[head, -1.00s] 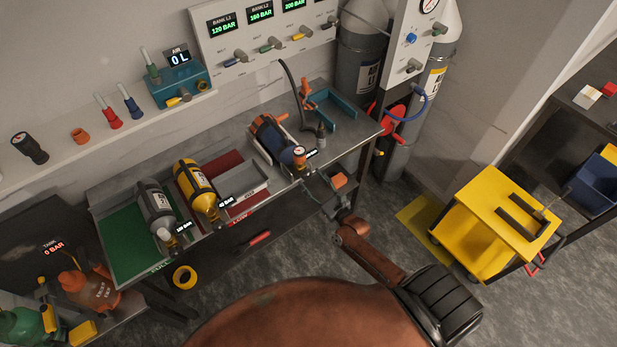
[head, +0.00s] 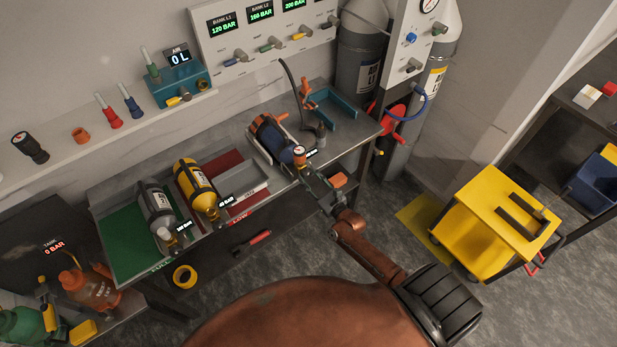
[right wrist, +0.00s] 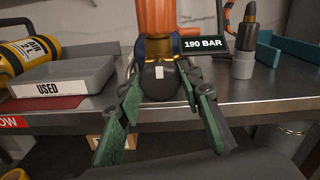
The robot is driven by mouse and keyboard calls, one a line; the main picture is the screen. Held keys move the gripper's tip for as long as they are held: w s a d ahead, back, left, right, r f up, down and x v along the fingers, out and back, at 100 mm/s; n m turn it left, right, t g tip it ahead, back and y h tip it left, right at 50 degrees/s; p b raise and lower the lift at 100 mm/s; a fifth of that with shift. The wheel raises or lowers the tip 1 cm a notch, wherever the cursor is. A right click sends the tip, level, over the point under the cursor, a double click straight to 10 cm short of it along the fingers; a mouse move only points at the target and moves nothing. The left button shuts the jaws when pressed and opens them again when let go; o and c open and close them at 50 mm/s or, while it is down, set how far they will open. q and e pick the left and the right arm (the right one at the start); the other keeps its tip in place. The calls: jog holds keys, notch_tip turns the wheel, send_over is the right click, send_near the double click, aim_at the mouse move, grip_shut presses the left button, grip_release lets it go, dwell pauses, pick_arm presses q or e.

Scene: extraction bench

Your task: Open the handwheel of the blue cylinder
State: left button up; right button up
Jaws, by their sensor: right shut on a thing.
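The blue cylinder (head: 269,134) lies in a cradle on the bench in the head view, its valve end with a small orange-rimmed gauge (head: 299,151) towards me. My right gripper (head: 308,173) is at that valve end. In the right wrist view, its two green fingers (right wrist: 164,82) are on both sides of the dark round handwheel (right wrist: 160,84) and shut on it. An orange part (right wrist: 167,17) rises behind the handwheel, and a label there reads 190 BAR. Most of the blue body is hidden in the wrist view. My left gripper is not in view.
A grey tray marked USED (right wrist: 64,76) and a yellow cylinder (head: 195,185) are to the left. A grey cup with a dark nozzle (right wrist: 244,65) stands to the right. The bench's front edge (right wrist: 100,108) runs just under the handwheel. A yellow cart (head: 490,220) stands at right.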

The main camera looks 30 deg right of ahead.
jog(key=shift+a, duration=0.1)
jog(key=shift+c, duration=1.1)
